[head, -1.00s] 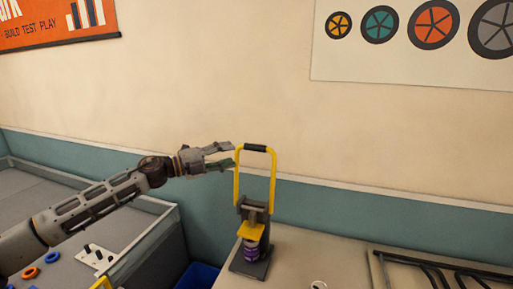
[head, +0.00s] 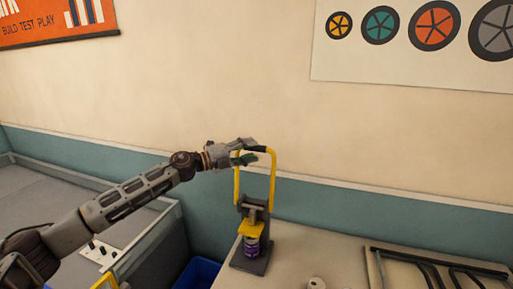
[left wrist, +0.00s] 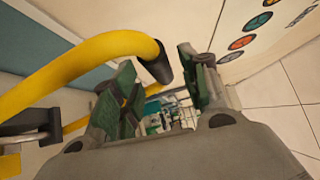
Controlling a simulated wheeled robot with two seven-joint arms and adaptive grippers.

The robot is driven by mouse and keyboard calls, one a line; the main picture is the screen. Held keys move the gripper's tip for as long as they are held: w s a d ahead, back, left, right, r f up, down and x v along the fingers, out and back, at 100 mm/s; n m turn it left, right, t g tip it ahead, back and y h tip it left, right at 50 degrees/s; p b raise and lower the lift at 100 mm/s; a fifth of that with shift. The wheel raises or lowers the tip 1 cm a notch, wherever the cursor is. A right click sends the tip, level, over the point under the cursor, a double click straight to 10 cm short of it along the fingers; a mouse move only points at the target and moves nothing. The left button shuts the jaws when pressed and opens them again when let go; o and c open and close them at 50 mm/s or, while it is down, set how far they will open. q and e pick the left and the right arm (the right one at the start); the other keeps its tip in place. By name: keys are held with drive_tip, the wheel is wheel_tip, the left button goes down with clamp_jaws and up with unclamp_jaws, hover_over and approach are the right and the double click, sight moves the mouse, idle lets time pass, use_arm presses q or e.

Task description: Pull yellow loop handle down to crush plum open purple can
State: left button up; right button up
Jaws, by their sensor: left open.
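The yellow loop handle (head: 237,185) stands upright on the can crusher, with a black grip (head: 255,149) across its top. The purple can (head: 252,246) stands in the crusher under a yellow press plate (head: 252,228); it looks uncrushed. My left gripper (head: 250,151) is open at the handle's top left corner. In the left wrist view the yellow handle (left wrist: 95,57) comes in from the left, and its dark grip (left wrist: 156,65) lies close to the gap between my open fingers (left wrist: 162,85). I cannot tell whether they touch it. My right gripper is not in view.
The crusher's dark base (head: 250,262) sits on a pale table (head: 330,262) near its left edge. A black rack (head: 440,268) lies at right and a small pale round object (head: 317,283) at the front. A blue bin (head: 198,275) stands below left. The wall is behind.

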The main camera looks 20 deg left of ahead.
sight(253, 149)
use_arm(q)
drive_tip(key=shift+p+x, duration=0.3)
drive_tip(key=shift+x, duration=1.25)
drive_tip(key=shift+c, duration=0.2)
clamp_jaws()
